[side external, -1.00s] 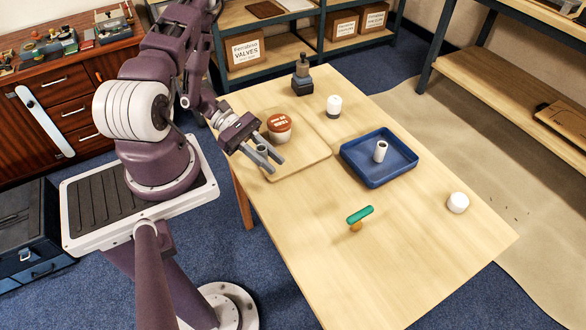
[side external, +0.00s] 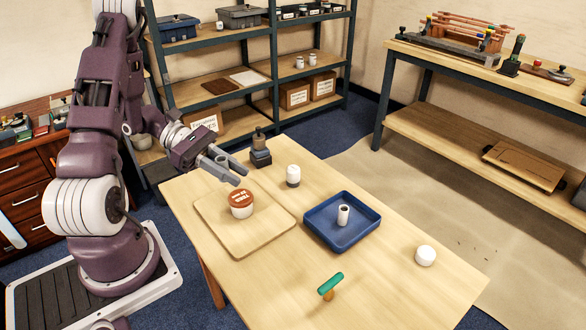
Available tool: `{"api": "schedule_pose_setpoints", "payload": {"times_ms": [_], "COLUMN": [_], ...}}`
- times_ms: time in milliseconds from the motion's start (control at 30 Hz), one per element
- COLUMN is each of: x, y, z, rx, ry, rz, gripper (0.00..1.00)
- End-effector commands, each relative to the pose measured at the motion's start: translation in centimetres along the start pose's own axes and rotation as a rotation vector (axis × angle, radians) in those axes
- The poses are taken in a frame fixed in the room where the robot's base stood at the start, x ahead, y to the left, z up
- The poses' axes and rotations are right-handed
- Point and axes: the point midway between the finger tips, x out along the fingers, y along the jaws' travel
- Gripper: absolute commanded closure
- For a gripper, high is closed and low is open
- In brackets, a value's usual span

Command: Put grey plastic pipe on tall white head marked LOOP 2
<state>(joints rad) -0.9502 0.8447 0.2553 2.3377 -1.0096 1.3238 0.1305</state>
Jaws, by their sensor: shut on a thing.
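My gripper (side external: 242,175) is raised over the back left of the table, its fingers pointing right and down. It is shut on a short grey pipe (side external: 221,160), which shows partly between the fingers. No LOOP 2 marking can be read. A white cap with a dark lower band (side external: 293,175) stands upright behind the blue tray. A low plain white cap (side external: 425,255) sits at the table's right. A white pot with a brown lettered top (side external: 241,204) stands on the wooden board, below and apart from my gripper.
The blue tray (side external: 314,233) holds a short pale upright tube (side external: 343,215). A dark block-like device (side external: 260,150) stands behind the board (side external: 262,232). A green-topped item (side external: 330,284) is near the front. A copper pipe manifold (side external: 465,30) is on the back-right bench.

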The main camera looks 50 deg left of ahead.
Motion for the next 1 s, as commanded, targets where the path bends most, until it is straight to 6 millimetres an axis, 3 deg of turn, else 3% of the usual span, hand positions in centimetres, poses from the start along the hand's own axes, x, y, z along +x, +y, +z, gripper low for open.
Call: {"api": "schedule_pose_setpoints", "payload": {"times_ms": [167,267,400,500,600,833,1000], "x": [0.8,1.5,2.7,3.5,4.0,4.9,5.8], "y": [5.6,9.9,16.6,20.5,23.2,27.2,27.3], "z": [-1.0,-1.1,-0.1,1.1,2.2,4.0,1.6], "rx": [-0.035,-0.067,-0.127,-0.167,-0.197,-0.248,-0.256], "ry": [0.0,-0.001,-0.003,-0.003,-0.002,-0.001,0.001], "rz": [0.092,0.174,0.316,0.412,0.485,0.603,0.608], "gripper": [1.0,1.0,1.0,1.0,1.0,1.0,1.0]}}
